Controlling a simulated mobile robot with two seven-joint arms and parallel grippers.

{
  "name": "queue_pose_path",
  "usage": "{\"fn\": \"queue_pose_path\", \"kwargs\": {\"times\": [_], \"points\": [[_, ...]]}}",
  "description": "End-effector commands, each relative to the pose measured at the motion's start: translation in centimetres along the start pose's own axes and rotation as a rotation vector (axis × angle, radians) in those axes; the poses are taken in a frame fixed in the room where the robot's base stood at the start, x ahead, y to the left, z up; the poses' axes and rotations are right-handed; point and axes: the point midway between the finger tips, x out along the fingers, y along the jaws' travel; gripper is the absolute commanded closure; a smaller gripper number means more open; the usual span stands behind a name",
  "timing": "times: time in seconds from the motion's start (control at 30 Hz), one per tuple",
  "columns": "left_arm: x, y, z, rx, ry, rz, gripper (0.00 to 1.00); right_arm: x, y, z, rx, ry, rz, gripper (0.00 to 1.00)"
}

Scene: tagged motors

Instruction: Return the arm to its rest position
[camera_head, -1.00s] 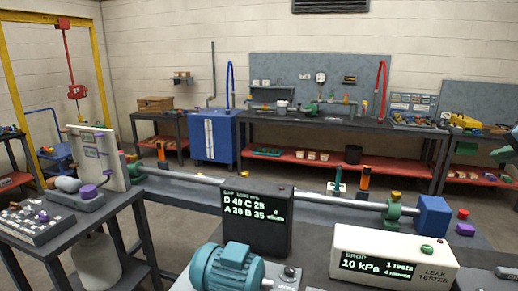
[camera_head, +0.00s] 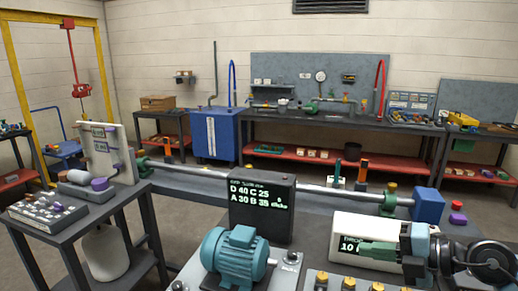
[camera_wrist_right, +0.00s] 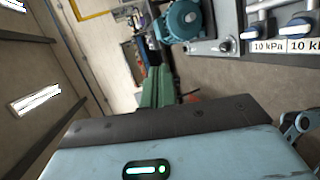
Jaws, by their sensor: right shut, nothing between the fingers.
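My right gripper (camera_head: 380,251) has green fingers that are shut and empty. In the head view it reaches in from the lower right, in front of the white leak tester (camera_head: 347,230), and hides most of its display. In the right wrist view the green fingers (camera_wrist_right: 157,88) lie together with nothing between them. My right arm (camera_head: 470,255) fills the lower right corner of the head view. My left gripper does not show.
A teal motor (camera_head: 235,255) stands at the front middle, with a black display box (camera_head: 262,207) behind it. A blue block (camera_head: 428,205) ends the long rod at right. A dark side table (camera_head: 75,225) stands at left. The floor beyond is open.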

Motion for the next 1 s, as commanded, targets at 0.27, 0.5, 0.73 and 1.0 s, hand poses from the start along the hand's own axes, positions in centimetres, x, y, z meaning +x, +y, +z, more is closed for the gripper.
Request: {"fn": "queue_pose_path", "kwargs": {"times": [0.27,0.5,0.73,1.0], "points": [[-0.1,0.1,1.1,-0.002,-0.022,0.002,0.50,3.9,-5.8,-6.0,0.449,0.066,0.408,1.00],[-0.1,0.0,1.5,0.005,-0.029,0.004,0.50,3.9,-15.0,-7.7,0.930,-0.174,0.595,1.00],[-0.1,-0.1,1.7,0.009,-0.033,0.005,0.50,2.3,-28.3,-12.8,1.400,-0.525,0.536,1.00],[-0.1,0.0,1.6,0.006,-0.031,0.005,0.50,-0.3,-39.7,-22.9,1.795,-0.822,0.300,1.00]]}}
